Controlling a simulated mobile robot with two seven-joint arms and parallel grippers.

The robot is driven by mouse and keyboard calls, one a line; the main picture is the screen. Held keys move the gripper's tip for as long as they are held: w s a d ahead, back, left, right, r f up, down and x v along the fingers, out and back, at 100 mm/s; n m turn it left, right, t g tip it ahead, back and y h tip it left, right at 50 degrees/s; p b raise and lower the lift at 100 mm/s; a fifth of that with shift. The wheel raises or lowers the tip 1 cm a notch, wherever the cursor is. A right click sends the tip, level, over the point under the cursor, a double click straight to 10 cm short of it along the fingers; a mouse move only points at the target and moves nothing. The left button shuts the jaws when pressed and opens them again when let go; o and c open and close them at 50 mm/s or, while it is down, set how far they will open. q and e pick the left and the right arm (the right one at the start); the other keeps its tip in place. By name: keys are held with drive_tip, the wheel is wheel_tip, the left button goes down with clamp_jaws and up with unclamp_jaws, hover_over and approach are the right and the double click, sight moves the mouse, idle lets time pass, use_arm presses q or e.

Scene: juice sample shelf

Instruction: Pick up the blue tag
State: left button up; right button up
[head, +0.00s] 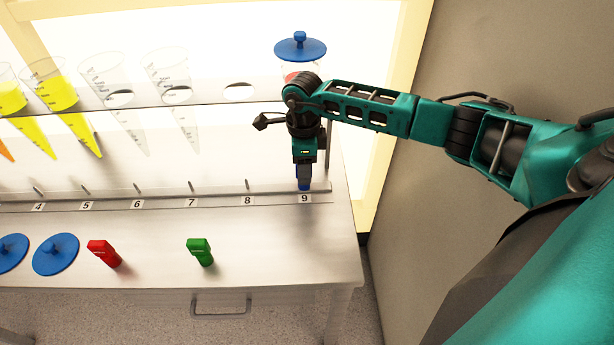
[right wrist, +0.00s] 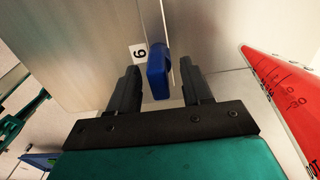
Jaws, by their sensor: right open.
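The blue tag (right wrist: 158,78) hangs at the shelf's front strip by the number 9 label. In the right wrist view it stands between the two fingers of my right gripper (right wrist: 158,92), which are open, with a gap visible on both sides of it. In the head view only a small part of the blue tag (head: 304,187) shows below my right gripper (head: 304,178), just above the 9 label. My left gripper is not in view.
A red tag (head: 104,253) and a green tag (head: 200,252) stand on the table, left of my arm. Blue lids (head: 55,254) lie at the left. Several conical tubes hang in the rack (head: 215,94). A lidded red tube (right wrist: 290,95) is close to my right gripper. A wall (head: 490,60) is at right.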

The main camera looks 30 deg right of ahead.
drive_tip(key=shift+a+r, duration=0.1)
drive_tip(key=shift+r, duration=0.05)
drive_tip(key=shift+c, duration=0.6)
clamp_jaws()
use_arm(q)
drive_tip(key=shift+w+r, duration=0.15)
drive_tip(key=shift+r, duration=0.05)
